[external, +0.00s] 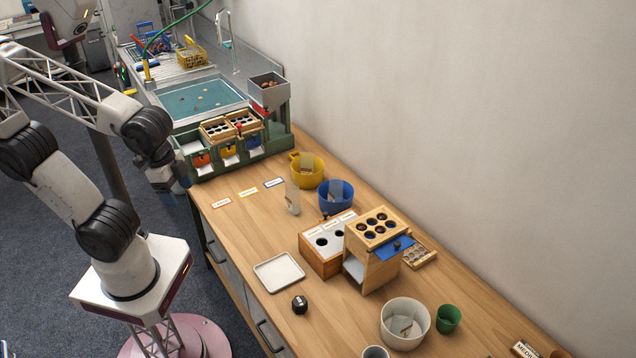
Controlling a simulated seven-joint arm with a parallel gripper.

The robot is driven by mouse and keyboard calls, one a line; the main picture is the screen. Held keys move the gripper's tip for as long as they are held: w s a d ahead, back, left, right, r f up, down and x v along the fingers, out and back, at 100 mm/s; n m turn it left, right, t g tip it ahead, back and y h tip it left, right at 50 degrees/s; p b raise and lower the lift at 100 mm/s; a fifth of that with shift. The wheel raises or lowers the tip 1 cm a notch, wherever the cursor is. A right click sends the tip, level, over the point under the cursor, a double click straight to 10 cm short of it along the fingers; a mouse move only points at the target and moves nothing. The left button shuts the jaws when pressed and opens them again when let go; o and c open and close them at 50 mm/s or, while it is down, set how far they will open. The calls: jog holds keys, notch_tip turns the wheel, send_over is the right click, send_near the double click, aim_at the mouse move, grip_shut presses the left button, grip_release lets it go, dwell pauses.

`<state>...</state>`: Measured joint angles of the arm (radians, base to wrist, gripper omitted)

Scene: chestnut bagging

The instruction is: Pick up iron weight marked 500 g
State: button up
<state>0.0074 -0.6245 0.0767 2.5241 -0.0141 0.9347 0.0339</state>
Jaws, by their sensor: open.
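A small black weight (299,304) stands on the wooden table near its front edge, just right of a white tray. A pale mark shows on it, too small to read. My gripper (174,190) hangs at the table's left edge, beside the green sorting stand. It is well apart from the weight, up and to the left of it in the picture. It is open, and I see nothing held in it. Its fingertips are small and dark, hard to make out.
The white tray (278,271) lies left of the weight. A wooden box with holes (318,262) and a taller wooden stand (366,275) are behind it. A white bowl (405,340) and a green cup (448,319) stand to the right. Bare table surrounds the weight.

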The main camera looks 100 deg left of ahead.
jog(key=w+f+m, duration=0.2)
jog(key=w+f, duration=0.2)
jog(key=w, duration=0.6)
jog(key=m+g+h, duration=0.1)
jog(key=m, duration=0.6)
send_over(299, 300)
jog(key=f, duration=2.6)
jog(key=shift+s+a+f, duration=0.2)
jog(key=shift+s+a, duration=0.1)
jog(key=shift+s, duration=0.1)
jog(key=shift+f, duration=0.25)
jog(key=shift+f, duration=0.1)
jog(key=shift+w+d+f, duration=0.1)
jog(key=shift+f, duration=0.5)
jog(key=shift+w+d+f, duration=0.1)
jog(key=shift+f, duration=0.45)
jog(key=shift+w+d+f, duration=0.15)
jog(key=shift+f, duration=1.15)
jog(key=shift+w+d+f, duration=0.1)
jog(key=shift+w+f, duration=0.05)
jog(key=shift+f, duration=1.15)
